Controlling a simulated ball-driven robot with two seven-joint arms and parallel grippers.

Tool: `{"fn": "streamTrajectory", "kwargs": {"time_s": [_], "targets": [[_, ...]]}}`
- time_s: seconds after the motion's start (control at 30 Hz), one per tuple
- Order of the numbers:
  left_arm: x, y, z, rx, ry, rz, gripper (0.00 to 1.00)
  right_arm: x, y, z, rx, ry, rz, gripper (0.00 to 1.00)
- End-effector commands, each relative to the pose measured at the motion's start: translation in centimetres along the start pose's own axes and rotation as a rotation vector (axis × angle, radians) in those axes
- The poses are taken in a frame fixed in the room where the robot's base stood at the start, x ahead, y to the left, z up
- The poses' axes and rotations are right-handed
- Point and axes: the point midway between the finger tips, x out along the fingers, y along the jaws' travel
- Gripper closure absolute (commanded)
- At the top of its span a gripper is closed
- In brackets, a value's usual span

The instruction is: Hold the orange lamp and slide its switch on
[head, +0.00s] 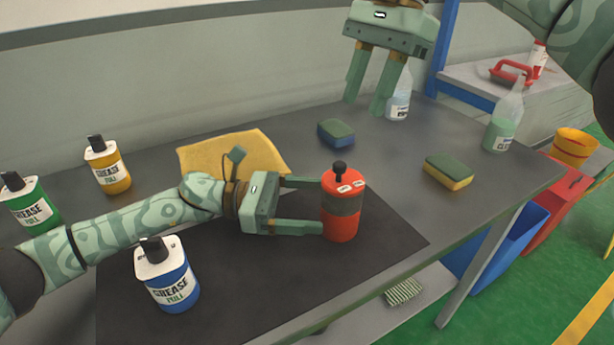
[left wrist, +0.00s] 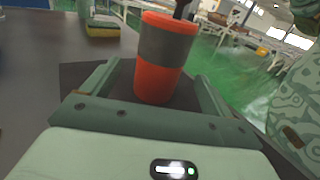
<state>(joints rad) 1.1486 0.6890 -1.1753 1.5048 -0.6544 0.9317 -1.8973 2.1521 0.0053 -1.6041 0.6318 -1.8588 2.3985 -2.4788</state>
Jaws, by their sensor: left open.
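The orange lamp (head: 341,224) stands upright on the dark mat (head: 385,247). It is a red-orange cylinder with a grey middle band, a dark knob and small light labels on top. My left gripper (head: 321,206) is open, with its fingers on either side of the lamp at its left; the left wrist view also shows the lamp (left wrist: 155,88) between the fingers. I cannot tell whether either finger touches it. My right gripper (head: 367,102) is open and empty, pointing down above the back of the table, away from the lamp.
Green (head: 30,206), yellow (head: 108,168) and blue (head: 172,283) grease bottles stand at the left. A yellow cloth (head: 215,151) lies behind my left arm. Two sponges (head: 336,134) (head: 448,172) and spray bottles (head: 504,122) (head: 398,104) are at the back right. The mat's right corner is clear.

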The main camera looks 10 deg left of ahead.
Motion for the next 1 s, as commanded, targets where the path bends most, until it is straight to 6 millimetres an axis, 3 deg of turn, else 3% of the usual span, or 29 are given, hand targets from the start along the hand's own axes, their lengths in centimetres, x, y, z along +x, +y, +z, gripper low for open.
{"fn": "streamTrajectory", "kwargs": {"time_s": [0.03, 0.2, 0.4, 0.8, 1.0], "targets": [[0.1, 0.0, -1.3, -0.004, 0.000, 0.001, 0.14, 0.0, 0.0, 0.0, 0.000, 0.000, 0.000, 0.64], [4.1, -0.1, -0.8, 0.002, -0.002, -0.004, 0.14, 0.0, 0.0, 0.0, 0.000, 0.000, 0.000, 0.64], [6.8, 0.0, -0.8, 0.002, -0.001, -0.001, 0.14, 0.0, 0.0, 0.0, 0.000, 0.000, 0.000, 0.64], [7.5, 0.0, -0.8, 0.002, 0.000, 0.000, 0.14, 0.0, 0.0, 0.0, 0.000, 0.000, 0.000, 0.64], [7.5, 0.0, -0.7, 0.002, -0.001, 0.000, 0.70, 0.0, 0.0, 0.0, 0.000, 0.000, 0.000, 0.64]]}}
